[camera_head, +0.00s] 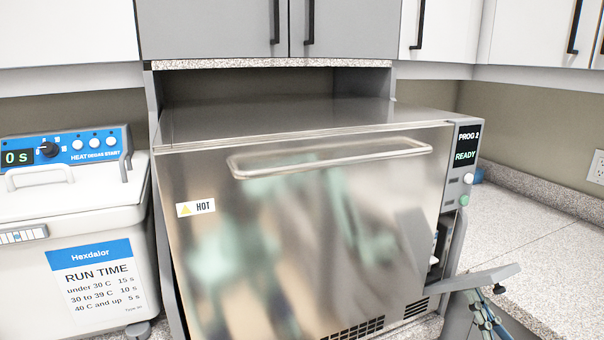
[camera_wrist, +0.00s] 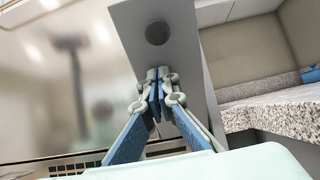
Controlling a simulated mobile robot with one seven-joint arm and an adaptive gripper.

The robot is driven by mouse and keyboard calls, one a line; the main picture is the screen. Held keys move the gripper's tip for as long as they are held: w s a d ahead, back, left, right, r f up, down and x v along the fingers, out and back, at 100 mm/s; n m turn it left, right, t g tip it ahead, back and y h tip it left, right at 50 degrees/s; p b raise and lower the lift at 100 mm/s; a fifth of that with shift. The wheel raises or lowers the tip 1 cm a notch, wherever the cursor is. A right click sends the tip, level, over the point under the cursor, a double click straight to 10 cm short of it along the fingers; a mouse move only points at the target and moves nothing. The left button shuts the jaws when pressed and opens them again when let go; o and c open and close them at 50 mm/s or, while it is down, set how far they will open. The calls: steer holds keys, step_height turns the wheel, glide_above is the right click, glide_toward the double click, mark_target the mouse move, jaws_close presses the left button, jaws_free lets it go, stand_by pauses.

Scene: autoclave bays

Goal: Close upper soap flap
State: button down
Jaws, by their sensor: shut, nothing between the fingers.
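The upper soap flap (camera_head: 475,279) is a grey plate standing out from the right side of the steel autoclave, open and roughly level. A small dark knob (camera_head: 499,289) shows below its outer part. In the wrist view the flap (camera_wrist: 160,55) is a grey panel with a dark round spot (camera_wrist: 158,33). My gripper (camera_head: 473,296) is just below the flap, partly hidden. In the wrist view its fingertips (camera_wrist: 158,74) are together, empty, and in front of the panel. I cannot tell whether they touch it.
The autoclave's steel door (camera_head: 300,225) is shut, with a bar handle (camera_head: 330,158). Its control panel (camera_head: 465,160) reads PROG 2, READY. A narrow opening (camera_head: 440,245) lies behind the flap. A white heating unit (camera_head: 70,230) stands left. The right counter (camera_head: 545,235) is mostly clear.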

mark_target(461, 279)
steer(key=shift+w+a+r, duration=0.15)
steer(key=shift+w+r, duration=0.2)
steer(key=shift+r, duration=0.05)
steer(key=shift+r+p, duration=0.1)
steer(key=shift+p, duration=0.3)
steer(key=shift+w+a+r+p, duration=0.2)
steer(key=shift+w+r+p, duration=0.2)
steer(key=shift+w, duration=0.1)
steer(key=shift+w+a+r, duration=0.15)
steer(key=shift+w+r, duration=0.05)
steer(key=shift+w, duration=0.1)
steer(key=shift+w+a+r+p, duration=0.2)
steer(key=shift+w+r+p, duration=0.1)
steer(key=shift+w+p, duration=0.25)
steer(key=shift+w+a+r, duration=0.15)
steer(key=shift+w+r, duration=0.05)
steer(key=shift+w, duration=0.2)
steer(key=shift+p, duration=0.3)
